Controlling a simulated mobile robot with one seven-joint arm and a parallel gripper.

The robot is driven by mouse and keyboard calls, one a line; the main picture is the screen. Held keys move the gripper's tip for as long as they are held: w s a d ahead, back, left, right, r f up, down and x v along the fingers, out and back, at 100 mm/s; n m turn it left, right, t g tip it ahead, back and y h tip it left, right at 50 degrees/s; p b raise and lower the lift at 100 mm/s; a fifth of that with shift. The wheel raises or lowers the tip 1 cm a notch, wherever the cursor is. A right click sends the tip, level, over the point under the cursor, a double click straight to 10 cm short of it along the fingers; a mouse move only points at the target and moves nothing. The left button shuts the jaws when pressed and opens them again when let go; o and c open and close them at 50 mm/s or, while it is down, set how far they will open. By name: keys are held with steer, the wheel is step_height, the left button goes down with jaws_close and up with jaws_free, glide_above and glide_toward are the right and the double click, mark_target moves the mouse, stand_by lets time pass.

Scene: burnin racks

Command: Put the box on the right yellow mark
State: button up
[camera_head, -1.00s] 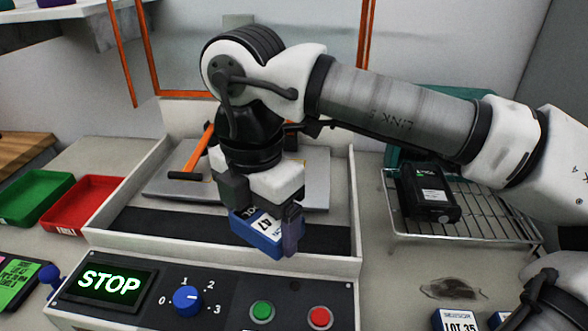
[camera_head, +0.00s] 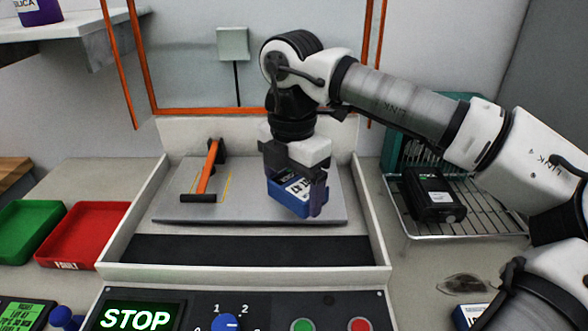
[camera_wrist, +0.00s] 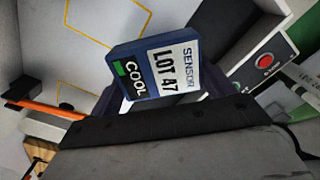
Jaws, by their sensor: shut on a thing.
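My gripper (camera_head: 296,184) is shut on a blue box (camera_head: 290,203) with a white label, and holds it over the right part of the grey plate (camera_head: 235,214). One yellow mark (camera_head: 227,188) lies at the plate's left, partly under an orange-handled black bar. The wrist view shows another yellow outline (camera_wrist: 62,18) on the plate beside the box. In the head view that outline is hidden behind my gripper and the box. I cannot tell the box's height above the plate.
Low white walls (camera_head: 372,215) enclose the plate, with a dark strip (camera_head: 250,250) in front. A control panel showing STOP (camera_head: 135,319) is nearer. A wire rack (camera_head: 455,220) with a black box stands right; red (camera_head: 88,232) and green trays lie left.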

mark_target(293, 175)
steer(key=w+p, duration=0.1)
steer(key=w, duration=0.6)
steer(key=shift+w+r, duration=0.1)
steer(key=shift+w, duration=0.3)
step_height(293, 175, down, 3)
steer(key=shift+w+f+p, duration=0.15)
steer(key=shift+p, duration=0.5)
steer(key=shift+f+b, duration=0.35)
steer(key=shift+f, duration=0.1)
steer(key=o, duration=1)
steer(key=shift+r, duration=0.1)
step_height(293, 175, up, 12)
steer(key=shift+r, duration=0.2)
